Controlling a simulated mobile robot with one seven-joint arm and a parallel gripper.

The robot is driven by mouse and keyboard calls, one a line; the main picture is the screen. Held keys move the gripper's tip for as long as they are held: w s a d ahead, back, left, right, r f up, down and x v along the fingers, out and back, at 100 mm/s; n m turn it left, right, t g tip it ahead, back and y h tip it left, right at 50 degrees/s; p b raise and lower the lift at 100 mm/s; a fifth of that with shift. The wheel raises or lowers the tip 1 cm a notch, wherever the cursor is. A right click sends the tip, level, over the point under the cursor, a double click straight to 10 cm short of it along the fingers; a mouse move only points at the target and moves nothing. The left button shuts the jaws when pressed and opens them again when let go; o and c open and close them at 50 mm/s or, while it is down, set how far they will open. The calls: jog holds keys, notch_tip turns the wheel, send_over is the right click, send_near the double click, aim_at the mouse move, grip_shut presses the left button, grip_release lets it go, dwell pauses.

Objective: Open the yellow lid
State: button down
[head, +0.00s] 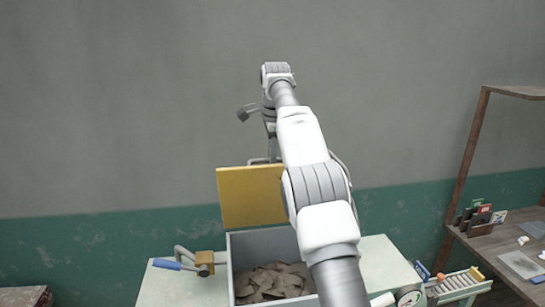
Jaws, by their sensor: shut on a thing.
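The yellow lid (250,197) stands raised, close to upright, along the back edge of a grey box (265,240). The box is open and holds brown clay trimmings (268,280). A grey bar handle (256,160) shows at the lid's top edge. My gripper (271,153) is at that handle, shut on it, with my arm reaching over the box from the lower right. My arm hides the right part of the lid and box, and the fingertips are small and partly hidden.
The box stands on a pale table (185,288). A clamp with a blue grip (168,264) and a tan block (204,262) lie left of the box. A small roller rack (458,284) and a round dial (410,296) are at right, before a brown shelf (480,235). A grey-green wall is behind.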

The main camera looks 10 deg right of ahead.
aim_at(276, 165)
jog(key=c, duration=0.8)
grip_release()
jog(key=shift+w+f, duration=0.25)
jog(key=shift+f, duration=0.2)
jog(key=shift+c, duration=0.2)
jog(key=shift+o, duration=0.2)
jog(key=shift+s+r, duration=0.1)
jog(key=shift+r, duration=0.15)
jog(key=shift+s, duration=0.2)
jog(key=shift+s+f, duration=0.2)
jog(key=shift+s, duration=0.55)
jog(key=shift+s+f, duration=0.4)
jog(key=shift+s, duration=0.5)
jog(key=shift+s+f, duration=0.4)
jog(key=shift+s, duration=0.45)
jog(key=s+f+b, duration=1.2)
jog(key=s+f, duration=0.3)
jog(key=f, duration=0.4)
jog(key=shift+s+f, duration=0.35)
